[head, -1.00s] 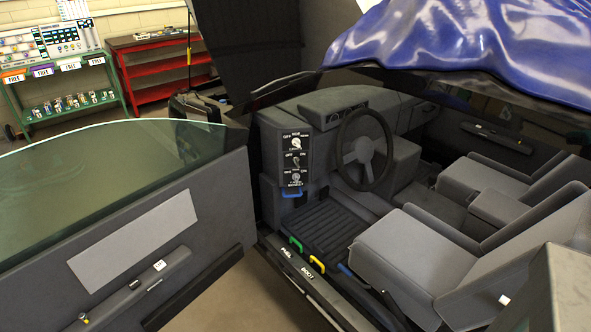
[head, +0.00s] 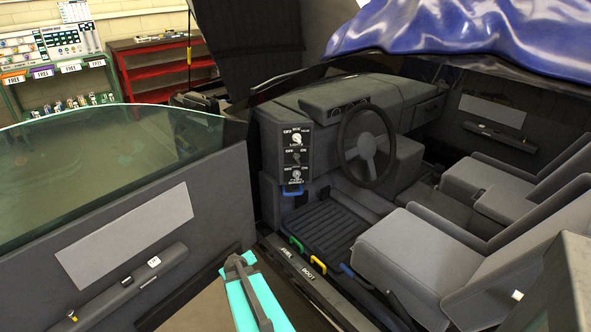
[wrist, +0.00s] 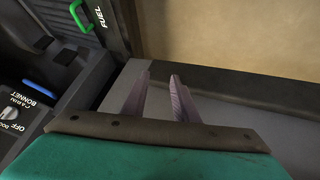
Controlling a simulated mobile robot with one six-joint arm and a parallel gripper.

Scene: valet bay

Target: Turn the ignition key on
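A dark control panel (head: 282,180) stands at the left end of the dashboard, left of the steering wheel (head: 367,147). It carries a light upper knob (head: 297,139), a middle switch (head: 297,158) and a lower round control (head: 297,175). Their labels are too small to tell which is the ignition key. My teal arm end (head: 250,295) is low in the head view, between the open door and the sill, well below and left of the panel. In the wrist view my gripper (wrist: 159,75) has two fingers apart with nothing between them.
The open door (head: 130,230) with its glass fills the left. Green (head: 297,243), yellow (head: 318,264) and blue handles line the sill; another blue handle (head: 292,191) hangs under the panel. Seats (head: 430,245) stand to the right. The footwell (head: 340,225) before the panel looks clear.

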